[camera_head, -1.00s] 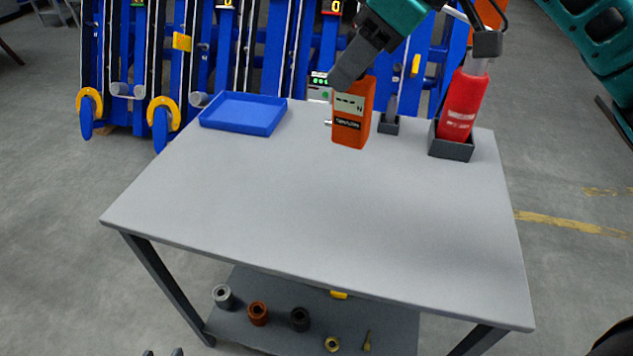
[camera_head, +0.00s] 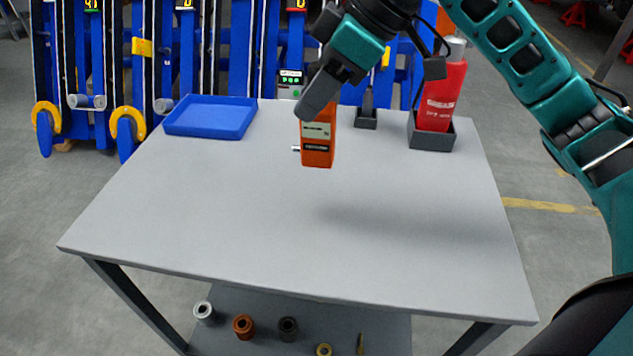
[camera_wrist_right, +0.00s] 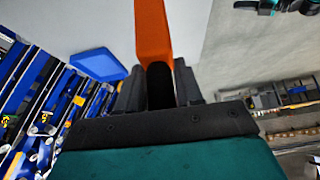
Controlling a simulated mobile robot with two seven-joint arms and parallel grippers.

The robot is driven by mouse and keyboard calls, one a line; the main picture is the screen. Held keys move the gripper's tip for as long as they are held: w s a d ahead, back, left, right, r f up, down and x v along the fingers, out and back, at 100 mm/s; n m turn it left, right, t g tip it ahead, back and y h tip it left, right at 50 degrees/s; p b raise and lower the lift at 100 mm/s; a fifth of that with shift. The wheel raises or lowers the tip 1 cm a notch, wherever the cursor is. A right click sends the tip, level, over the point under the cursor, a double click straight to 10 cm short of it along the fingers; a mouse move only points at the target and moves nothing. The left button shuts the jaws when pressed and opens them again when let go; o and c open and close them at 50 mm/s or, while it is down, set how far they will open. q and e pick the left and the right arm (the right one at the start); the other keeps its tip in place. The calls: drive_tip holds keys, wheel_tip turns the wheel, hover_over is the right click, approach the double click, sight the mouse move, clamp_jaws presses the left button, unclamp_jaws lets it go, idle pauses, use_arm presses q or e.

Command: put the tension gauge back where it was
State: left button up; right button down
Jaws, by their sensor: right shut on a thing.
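The tension gauge (camera_head: 317,140) is an orange, upright block with a small display and a dark label. My right gripper (camera_head: 320,95) is shut on its upper end, above the back middle part of the table. A small pale stub sticks out at its left side. I cannot tell how far its lower end is above the tabletop. In the right wrist view the orange gauge (camera_wrist_right: 153,32) extends away from between the dark fingers. A teal and dark part at that view's top right may be my left gripper, but its jaws are unclear.
A blue tray (camera_head: 212,117) lies at the table's back left. A small dark holder (camera_head: 366,119) with an upright piece and a dark box (camera_head: 431,136) with a red bottle (camera_head: 441,95) stand at the back right. The front of the grey table (camera_head: 270,230) is clear.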

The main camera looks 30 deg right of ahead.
sight(316, 143)
wheel_tip(316, 143, down, 8)
drive_tip(key=shift+b, duration=1.2)
wheel_tip(316, 143, down, 5)
drive_tip(key=shift+r+b, duration=0.1)
drive_tip(key=shift+b, duration=0.75)
drive_tip(key=c, duration=0.7)
unclamp_jaws()
drive_tip(key=shift+f, duration=0.2)
drive_tip(key=shift+c, duration=0.2)
drive_tip(key=shift+r, duration=0.15)
drive_tip(key=p+v, duration=0.3)
drive_tip(key=v, duration=0.7)
drive_tip(key=shift+s+d+r, duration=0.1)
drive_tip(key=shift+r, duration=0.15)
drive_tip(key=shift+s+d+r, duration=0.3)
drive_tip(key=shift+r, duration=0.3)
